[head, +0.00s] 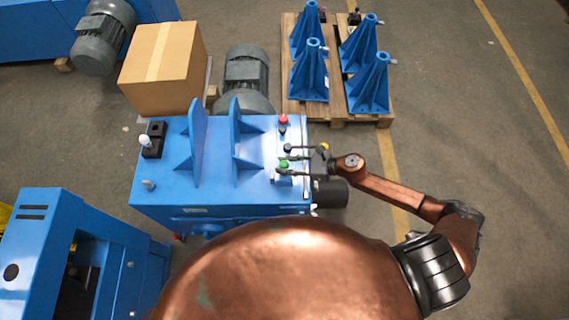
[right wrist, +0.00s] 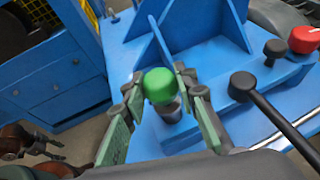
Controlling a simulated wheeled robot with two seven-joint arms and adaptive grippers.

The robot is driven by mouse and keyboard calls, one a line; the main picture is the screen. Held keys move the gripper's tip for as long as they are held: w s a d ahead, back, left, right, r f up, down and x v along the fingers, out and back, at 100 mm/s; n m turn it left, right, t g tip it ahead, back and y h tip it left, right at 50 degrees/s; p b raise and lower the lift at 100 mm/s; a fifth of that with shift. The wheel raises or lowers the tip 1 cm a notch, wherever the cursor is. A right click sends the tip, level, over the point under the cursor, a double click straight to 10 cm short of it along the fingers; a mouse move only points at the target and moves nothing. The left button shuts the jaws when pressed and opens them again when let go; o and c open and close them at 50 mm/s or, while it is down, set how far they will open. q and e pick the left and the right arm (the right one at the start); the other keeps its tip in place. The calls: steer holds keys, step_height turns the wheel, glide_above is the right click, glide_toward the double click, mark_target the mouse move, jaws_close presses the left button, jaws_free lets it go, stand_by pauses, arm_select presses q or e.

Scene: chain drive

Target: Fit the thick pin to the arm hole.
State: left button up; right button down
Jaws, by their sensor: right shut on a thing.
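A pin with a round green knob (head: 284,164) stands at the right end of the blue machine (head: 262,197). In the right wrist view the green knob (right wrist: 159,86) sits on a thick grey shank between the padded fingers. My right gripper (right wrist: 160,78) is shut on this green-knobbed pin; the lower shank is partly hidden. Beside it, a black knob (head: 288,147) and rod (right wrist: 273,115) run along the edge to a yellow end (head: 324,146). I cannot tell the arm hole in either view. My left gripper is not seen.
A smaller black knob (right wrist: 275,47) and a red knob (head: 283,118) stand farther along the edge. Two upright blue brackets (head: 195,145) rise from the machine top. A black block (head: 153,140) with a pale knob is at its left. A carton (head: 160,70) stands behind.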

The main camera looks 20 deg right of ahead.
steer(key=shift+f+b, duration=1.2)
steer(key=shift+f, duration=0.25)
steer(key=c, duration=1.5)
jaws_free()
steer(key=shift+o, duration=0.2)
steer(key=v, duration=1.2)
